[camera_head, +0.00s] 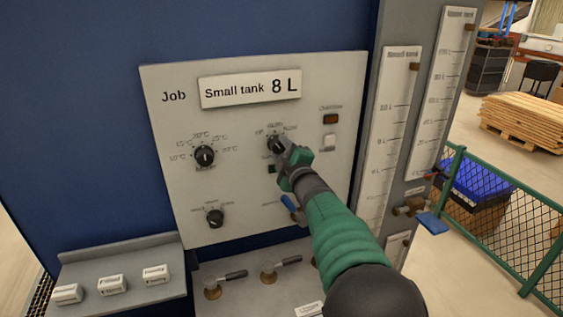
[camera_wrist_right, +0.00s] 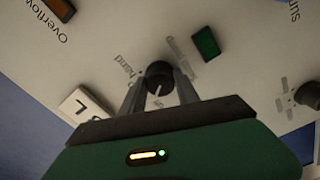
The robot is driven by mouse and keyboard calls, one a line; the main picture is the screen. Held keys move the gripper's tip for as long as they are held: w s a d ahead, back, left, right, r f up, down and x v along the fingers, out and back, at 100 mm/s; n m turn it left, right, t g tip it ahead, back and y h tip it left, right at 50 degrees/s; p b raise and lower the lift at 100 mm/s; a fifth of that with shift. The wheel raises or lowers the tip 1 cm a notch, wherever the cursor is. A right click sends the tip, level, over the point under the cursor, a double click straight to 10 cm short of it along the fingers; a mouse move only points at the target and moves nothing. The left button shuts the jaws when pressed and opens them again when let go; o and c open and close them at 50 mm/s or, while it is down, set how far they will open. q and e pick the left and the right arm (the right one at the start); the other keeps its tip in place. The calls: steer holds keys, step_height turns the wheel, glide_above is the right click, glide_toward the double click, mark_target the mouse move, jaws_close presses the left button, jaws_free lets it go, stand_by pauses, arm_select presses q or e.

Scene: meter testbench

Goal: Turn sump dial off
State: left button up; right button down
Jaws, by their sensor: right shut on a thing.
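A round black dial (camera_head: 274,143) sits in the upper middle of the pale panel (camera_head: 240,200), among small labels that are hard to read. My right gripper (camera_head: 281,150), on a green arm, reaches it from the lower right. In the right wrist view the dial (camera_wrist_right: 159,72) is between the two fingers of my gripper (camera_wrist_right: 159,92), which are shut on it. A light pointer line on the dial points down in that view. The label "hand" reads beside it; the others are blurred or partly covered. My left gripper is not in view.
Two more black dials, upper (camera_head: 204,156) and lower (camera_head: 215,218), are at the panel's left. A "Small tank 8 L" sign (camera_head: 250,87) is above. A dark green square (camera_wrist_right: 205,42) is beside the held dial. Valve levers (camera_head: 282,262) stand below; gauges (camera_head: 395,120) are at right.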

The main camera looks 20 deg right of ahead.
steer(key=shift+f+n+b, duration=0.25)
steer(key=shift+n+b, duration=0.85)
steer(key=shift+n, duration=0.1)
steer(key=c, duration=1.2)
jaws_free()
steer(key=shift+c, duration=0.2)
steer(key=o, duration=0.3)
steer(key=shift+a, duration=0.1)
steer(key=shift+o, duration=0.2)
steer(key=shift+r, duration=0.15)
